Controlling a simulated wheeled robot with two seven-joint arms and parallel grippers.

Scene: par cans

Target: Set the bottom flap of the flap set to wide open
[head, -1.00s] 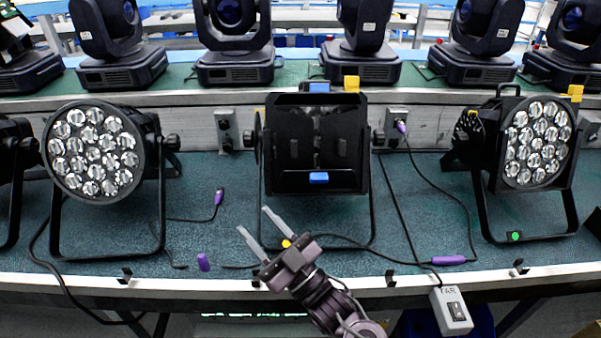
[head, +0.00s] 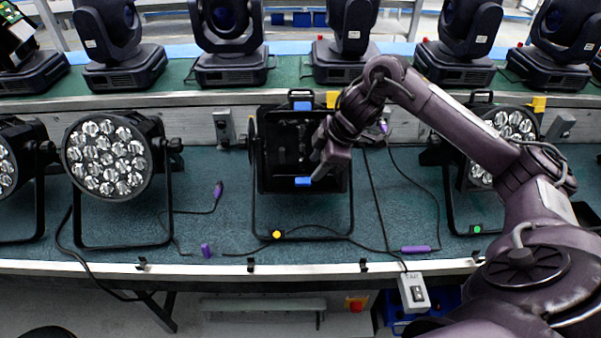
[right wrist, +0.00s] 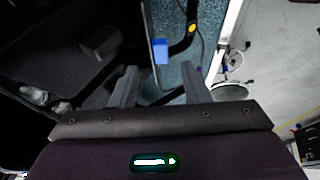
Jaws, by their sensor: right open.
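The flap set (head: 289,110) is on the black par can in the middle of the bench. A blue tab (head: 302,182) marks its bottom flap, low on the front; the flap's exact angle is hard to tell. Another blue tab (head: 302,105) is at the top. My right gripper (head: 318,168) is at the right of the flap set's front, close to the bottom tab, and partly hides it. In the right wrist view the open fingers (right wrist: 158,82) have the blue bottom tab (right wrist: 161,51) ahead between them, with nothing gripped. My left gripper is out of view.
Round par cans stand left (head: 108,158) and right (head: 510,126) of the flap set. Moving heads (head: 228,40) line the shelf behind. Cables and a purple connector (head: 416,249) lie on the blue bench. A switch box (head: 414,292) hangs at the front edge.

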